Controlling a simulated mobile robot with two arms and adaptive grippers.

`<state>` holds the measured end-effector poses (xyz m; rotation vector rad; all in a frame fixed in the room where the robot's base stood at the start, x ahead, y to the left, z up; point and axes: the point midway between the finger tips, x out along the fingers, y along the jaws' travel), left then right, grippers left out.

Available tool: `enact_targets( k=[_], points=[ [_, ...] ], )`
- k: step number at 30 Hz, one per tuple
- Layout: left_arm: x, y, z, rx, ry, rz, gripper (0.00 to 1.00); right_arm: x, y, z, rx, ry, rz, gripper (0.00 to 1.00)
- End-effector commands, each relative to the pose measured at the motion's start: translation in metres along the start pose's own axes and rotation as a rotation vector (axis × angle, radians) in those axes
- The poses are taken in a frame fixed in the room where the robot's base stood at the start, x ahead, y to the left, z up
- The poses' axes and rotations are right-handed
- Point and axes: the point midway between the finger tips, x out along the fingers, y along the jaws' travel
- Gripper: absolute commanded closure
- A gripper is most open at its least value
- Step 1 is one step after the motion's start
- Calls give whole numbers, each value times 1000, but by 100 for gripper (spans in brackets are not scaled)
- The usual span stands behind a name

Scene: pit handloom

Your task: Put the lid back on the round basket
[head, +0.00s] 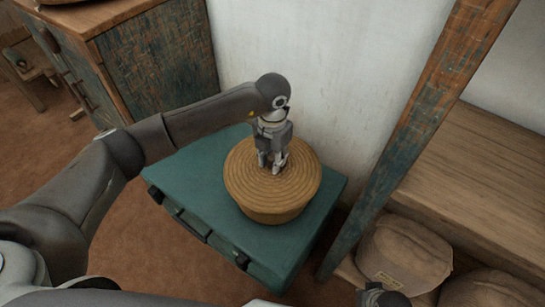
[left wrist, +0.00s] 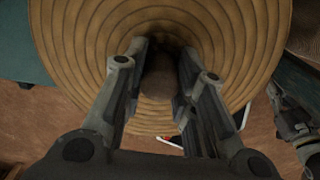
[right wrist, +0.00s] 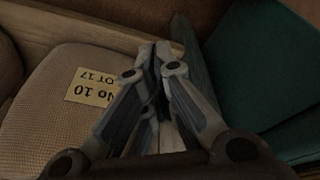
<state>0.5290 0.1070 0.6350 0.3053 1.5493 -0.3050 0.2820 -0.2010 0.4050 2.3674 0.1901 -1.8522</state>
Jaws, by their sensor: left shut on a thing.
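The round woven basket (head: 275,213) stands on a flat green case in the head view. Its ringed, straw-coloured lid (head: 300,183) is over its top, and the lid's rings fill much of the left wrist view (left wrist: 70,40). I cannot tell whether a small gap is left between lid and rim. My left gripper (head: 272,168) points down at the lid's middle. It is shut on the lid's knob (left wrist: 158,80), which shows between its fingers. My right gripper (right wrist: 156,55) has its fingertips together, apart from the basket, with nothing seen between them.
The green case (head: 190,185) has free surface around the basket. A white wall is behind it. A worn wooden post (head: 400,150) rises to the right, beside a wooden bench (head: 480,180). Labelled sacks (head: 405,255) lie below. A wooden cabinet (head: 160,65) stands at the back left.

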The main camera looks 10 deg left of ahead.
Motion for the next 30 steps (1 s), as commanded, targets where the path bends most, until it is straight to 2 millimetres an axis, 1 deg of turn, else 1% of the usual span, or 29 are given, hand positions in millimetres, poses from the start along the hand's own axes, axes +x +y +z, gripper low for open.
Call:
enact_targets(
  k=[11, 21, 30],
  points=[
    [2, 0, 0, 0, 0, 0, 100, 0, 0, 0, 0, -2, 1, 100],
    [3, 0, 0, 0, -1, 0, 100, -9, 1, -6, 1, 8, 1, 100],
    [3, 0, 0, 0, 0, 0, 100, -7, 1, -3, 2, 1, 1, 100]
  ],
)
